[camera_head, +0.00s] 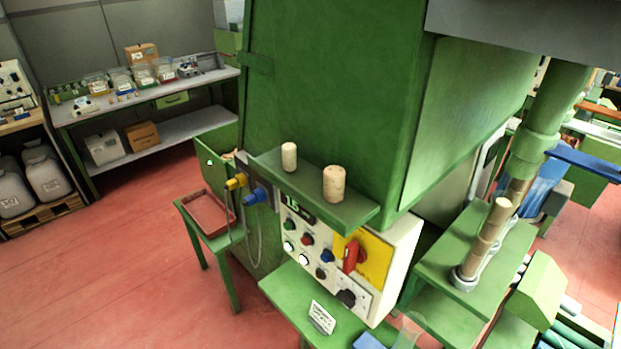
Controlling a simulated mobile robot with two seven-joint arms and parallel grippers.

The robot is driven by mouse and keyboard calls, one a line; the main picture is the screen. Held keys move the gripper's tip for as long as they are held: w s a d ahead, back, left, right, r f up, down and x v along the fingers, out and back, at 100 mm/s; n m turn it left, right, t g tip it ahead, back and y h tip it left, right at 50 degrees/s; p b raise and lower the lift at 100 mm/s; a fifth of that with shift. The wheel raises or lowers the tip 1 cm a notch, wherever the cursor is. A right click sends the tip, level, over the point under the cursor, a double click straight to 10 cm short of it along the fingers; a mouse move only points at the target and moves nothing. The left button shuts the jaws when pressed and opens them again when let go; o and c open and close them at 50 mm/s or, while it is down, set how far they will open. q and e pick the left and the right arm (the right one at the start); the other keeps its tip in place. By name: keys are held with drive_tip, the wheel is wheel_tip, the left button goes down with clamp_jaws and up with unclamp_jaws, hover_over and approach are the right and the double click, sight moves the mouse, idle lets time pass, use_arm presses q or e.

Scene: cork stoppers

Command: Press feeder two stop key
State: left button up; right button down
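A white control panel (377,285) is fixed to the front of the green machine, in the middle of the head view. It carries a small dark display reading about "15" (297,207). Below it are a green key (290,224), a red key (307,239) and a blue key (327,256). A lower row has two white keys (288,246) (303,260) and a dark key (321,273). Their labels are too small to read, so I cannot tell which is feeder two stop. Neither gripper is in view.
A red rotary handle (352,257) on a yellow plate (377,262) and a black knob (346,297) sit beside the keys. Two corks (289,157) (334,184) stand on a green ledge (350,215) above. A green table (285,296) juts out below. Red floor (110,270) is clear at left.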

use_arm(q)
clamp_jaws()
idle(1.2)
